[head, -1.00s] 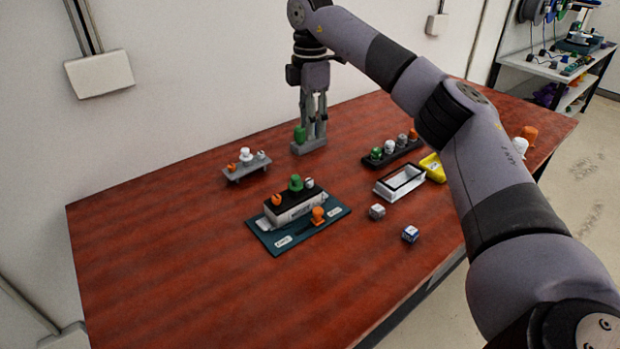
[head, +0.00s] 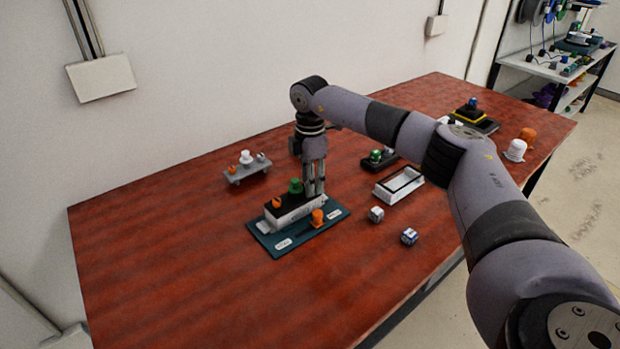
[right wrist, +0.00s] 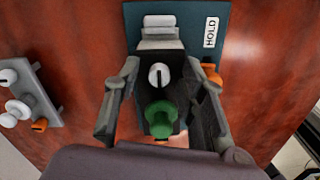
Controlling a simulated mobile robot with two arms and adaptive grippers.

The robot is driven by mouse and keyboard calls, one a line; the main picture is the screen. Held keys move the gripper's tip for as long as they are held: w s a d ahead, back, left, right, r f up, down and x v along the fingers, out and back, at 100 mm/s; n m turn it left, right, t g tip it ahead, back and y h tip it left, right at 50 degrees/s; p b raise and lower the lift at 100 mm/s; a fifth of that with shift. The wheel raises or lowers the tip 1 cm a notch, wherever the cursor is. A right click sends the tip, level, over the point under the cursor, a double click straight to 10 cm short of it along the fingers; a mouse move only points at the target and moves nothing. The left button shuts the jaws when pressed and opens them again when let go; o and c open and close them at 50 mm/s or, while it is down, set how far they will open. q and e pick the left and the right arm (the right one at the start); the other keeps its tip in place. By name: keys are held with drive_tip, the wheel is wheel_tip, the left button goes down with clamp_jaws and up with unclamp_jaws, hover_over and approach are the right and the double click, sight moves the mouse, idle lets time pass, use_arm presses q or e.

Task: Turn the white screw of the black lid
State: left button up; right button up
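The black lid (head: 287,208) sits on a pale box on the teal mat (head: 272,241). It carries a green knob (head: 296,187) and an orange screw (head: 276,203). The white screw (right wrist: 158,75) stands on the lid in the right wrist view, with a dark slot in its top. My right gripper (head: 314,194) points down over the right end of the lid and hides the white screw in the head view. Its fingers (right wrist: 163,88) are apart, one on each side of the white screw, with gaps visible. My left gripper is not in view.
An orange knob (head: 317,217) stands on the mat beside the box. A grey rack (head: 247,175) with screws is behind left. A white open frame (head: 382,195) and two cubes, one grey (head: 376,214) and one blue-white (head: 409,236), lie to the right. The front left table is clear.

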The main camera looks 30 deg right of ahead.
drive_tip(key=shift+c, duration=0.3)
clamp_jaws()
